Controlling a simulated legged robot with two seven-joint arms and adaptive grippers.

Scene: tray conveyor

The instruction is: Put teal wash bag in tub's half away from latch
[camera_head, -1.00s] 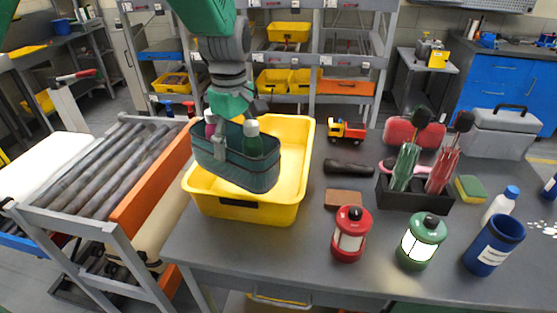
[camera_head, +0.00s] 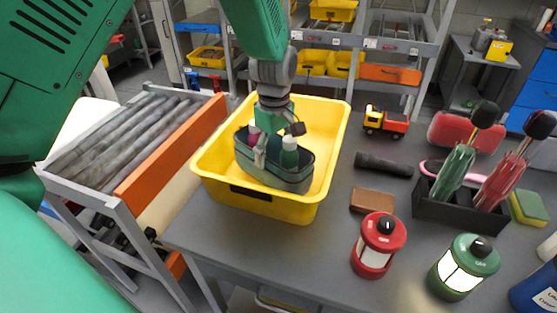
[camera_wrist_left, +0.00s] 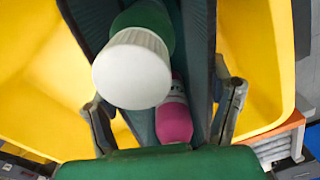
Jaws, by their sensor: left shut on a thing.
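The teal wash bag (camera_head: 262,173) is an open-topped pouch holding a green bottle with a white cap (camera_head: 289,158) and a pink bottle (camera_head: 254,136). My left gripper (camera_head: 276,140) is shut on the bag from above. In the left wrist view its fingers (camera_wrist_left: 168,112) show either side of the bag (camera_wrist_left: 198,50). The yellow tub (camera_head: 338,125) stands on the table, with a dark latch-like piece (camera_head: 250,194) on its near wall. The bag is over the tub's near part, close to that wall; I cannot tell whether it touches the floor. My right gripper is out of view.
A roller conveyor with an orange side (camera_head: 170,155) runs left of the tub. To the right are a dark cylinder (camera_head: 384,165), a brown block (camera_head: 372,200), a toy truck (camera_head: 386,121), a red lantern (camera_head: 378,245), a green lantern (camera_head: 463,266) and a black holder (camera_head: 460,212).

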